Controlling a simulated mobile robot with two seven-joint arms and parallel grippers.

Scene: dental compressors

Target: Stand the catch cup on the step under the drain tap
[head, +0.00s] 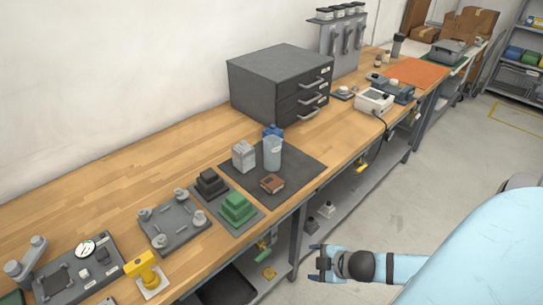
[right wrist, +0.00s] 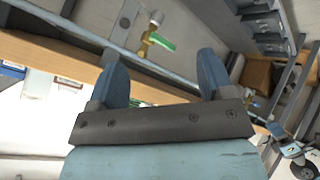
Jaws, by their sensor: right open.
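A tall pale translucent cup (head: 272,153) stands upright on a dark mat on the bench; it looks like the catch cup. A brass tap with a green handle (head: 263,250) sits below the bench front edge. A small yellow piece (head: 269,273) lies just below it; I cannot tell which surface is the step. My right gripper (head: 314,262) is open and empty, low in front of the bench, right of the tap and well below the cup. In the right wrist view, the green-handled tap (right wrist: 157,38) shows beyond my open fingers (right wrist: 162,78). My left gripper is not in view.
A white-grey carton (head: 244,156), a blue item (head: 272,131) and a brown block (head: 272,184) crowd the cup on the mat (head: 305,168). A dark drawer cabinet (head: 262,82) stands behind. A dark tray (head: 228,286) sits under the bench. The floor at right is clear.

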